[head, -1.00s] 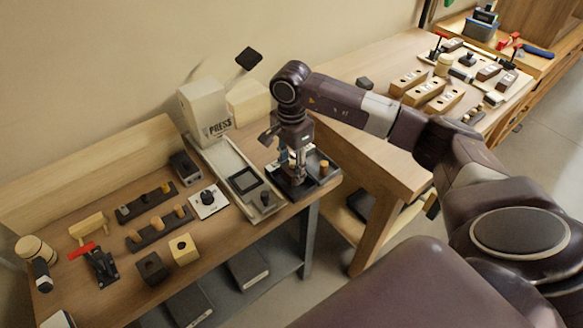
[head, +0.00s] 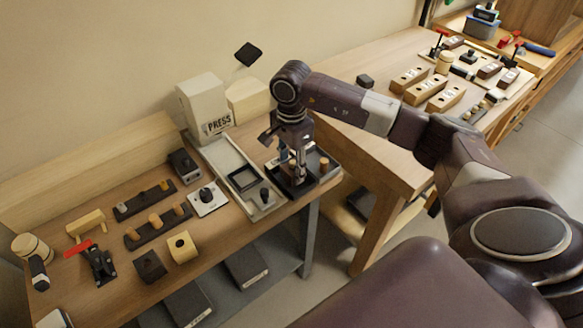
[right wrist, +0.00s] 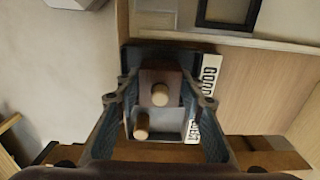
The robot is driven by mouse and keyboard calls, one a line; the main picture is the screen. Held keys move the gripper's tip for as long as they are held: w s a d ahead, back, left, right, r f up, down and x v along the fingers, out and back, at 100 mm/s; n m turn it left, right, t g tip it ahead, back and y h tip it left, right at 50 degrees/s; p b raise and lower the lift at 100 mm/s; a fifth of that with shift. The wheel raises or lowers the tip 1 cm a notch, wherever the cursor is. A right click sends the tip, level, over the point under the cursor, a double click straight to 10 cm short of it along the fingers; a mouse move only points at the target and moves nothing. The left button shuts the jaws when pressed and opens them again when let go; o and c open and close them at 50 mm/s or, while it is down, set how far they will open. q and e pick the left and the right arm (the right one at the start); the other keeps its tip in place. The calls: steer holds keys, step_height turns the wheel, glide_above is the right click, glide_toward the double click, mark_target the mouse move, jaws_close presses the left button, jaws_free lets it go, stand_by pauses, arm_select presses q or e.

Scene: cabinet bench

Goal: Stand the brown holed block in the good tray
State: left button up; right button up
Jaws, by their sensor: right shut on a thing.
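My right gripper (head: 298,176) points down over the dark good tray (head: 318,186) at the bench's right end. In the right wrist view, my right gripper (right wrist: 160,98) has a finger on each side of the brown holed block (right wrist: 151,78) and is shut on it. A light round peg (right wrist: 160,95) shows at the block's hole. The good tray's dark edge (right wrist: 135,52) and white GOOD label (right wrist: 209,72) lie around it. I cannot tell whether the block touches the tray floor. My left gripper is not in view.
A second light peg (right wrist: 140,125) stands close to the block; a peg also shows in the head view (head: 324,163). The press (head: 205,105) and its slide (head: 225,160) are left of the tray. Racks (head: 158,226) and loose blocks (head: 181,246) fill the bench further left.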

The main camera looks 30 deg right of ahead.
steer(key=shift+f+b, duration=0.75)
steer(key=shift+b, duration=0.1)
stand_by(0.8)
steer(key=o, duration=1.2)
steer(key=shift+o, duration=1.1)
steer(key=shift+r, duration=0.1)
steer(key=shift+r+p, duration=2.1)
steer(key=shift+r, duration=1.35)
steer(key=shift+f, duration=0.1)
